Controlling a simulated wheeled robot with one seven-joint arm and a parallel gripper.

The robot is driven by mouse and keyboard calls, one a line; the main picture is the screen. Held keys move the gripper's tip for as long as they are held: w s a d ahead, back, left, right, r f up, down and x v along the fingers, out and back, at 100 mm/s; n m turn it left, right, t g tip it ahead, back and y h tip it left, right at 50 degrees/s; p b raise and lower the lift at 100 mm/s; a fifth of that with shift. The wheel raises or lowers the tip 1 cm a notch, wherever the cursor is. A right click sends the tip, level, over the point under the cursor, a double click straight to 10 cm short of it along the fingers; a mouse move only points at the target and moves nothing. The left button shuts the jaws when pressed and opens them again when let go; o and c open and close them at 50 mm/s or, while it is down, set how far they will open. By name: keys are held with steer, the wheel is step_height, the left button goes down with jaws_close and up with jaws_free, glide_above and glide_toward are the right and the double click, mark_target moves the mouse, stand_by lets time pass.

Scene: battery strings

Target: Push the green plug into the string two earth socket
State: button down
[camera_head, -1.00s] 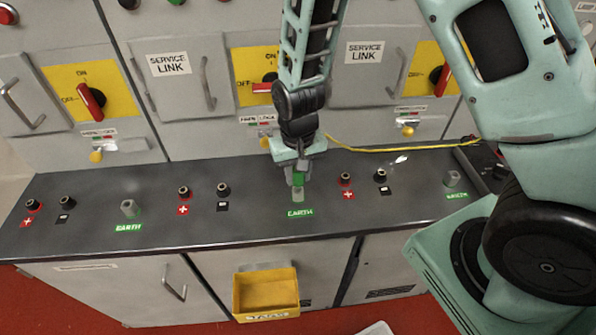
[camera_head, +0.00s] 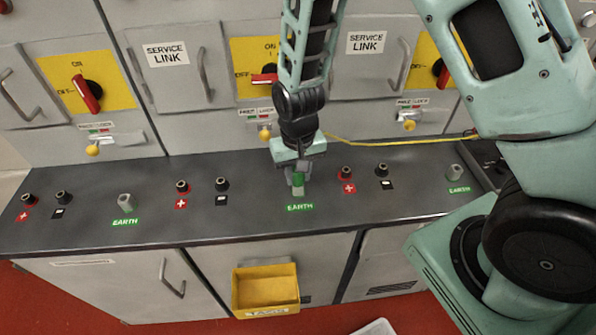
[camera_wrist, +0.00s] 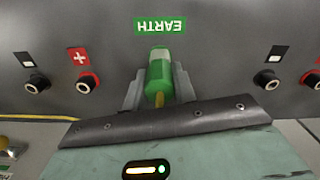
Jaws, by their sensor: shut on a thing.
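The green plug (camera_head: 298,180) is upright between the fingers of my gripper (camera_head: 297,172), above the middle of the three EARTH labels. The plug also shows in the wrist view (camera_wrist: 159,75), with a yellow cable at its near end. My gripper (camera_wrist: 159,88) is shut on it, with a finger on each side. The grey middle earth socket (camera_head: 298,191) is directly under the plug, and its pale rim (camera_wrist: 159,54) shows at the plug's far end. The two look lined up and touching. I cannot tell how deep the plug sits.
Red-marked (camera_head: 346,173) and black-marked (camera_head: 382,170) terminals stand to the right, with another pair to the left. Other earth sockets stand at left (camera_head: 125,203) and right (camera_head: 455,172). A yellow cable (camera_head: 390,143) runs behind. A yellow tray (camera_head: 250,304) hangs on the front.

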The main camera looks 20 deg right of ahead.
steer(key=c, duration=1.1)
jaws_free()
steer(key=shift+o, duration=0.2)
step_height(320, 180, up, 17)
steer(key=b, duration=0.1)
steer(key=shift+r, duration=0.15)
steer(key=s+a+n, duration=0.3)
steer(key=s+n, duration=0.1)
steer(key=s, duration=0.6)
steer(key=s+a+n, duration=0.3)
steer(key=s+n, duration=0.2)
steer(key=s, duration=0.5)
steer(key=shift+a+r+y, duration=0.15)
steer(key=shift+r+y, duration=0.15)
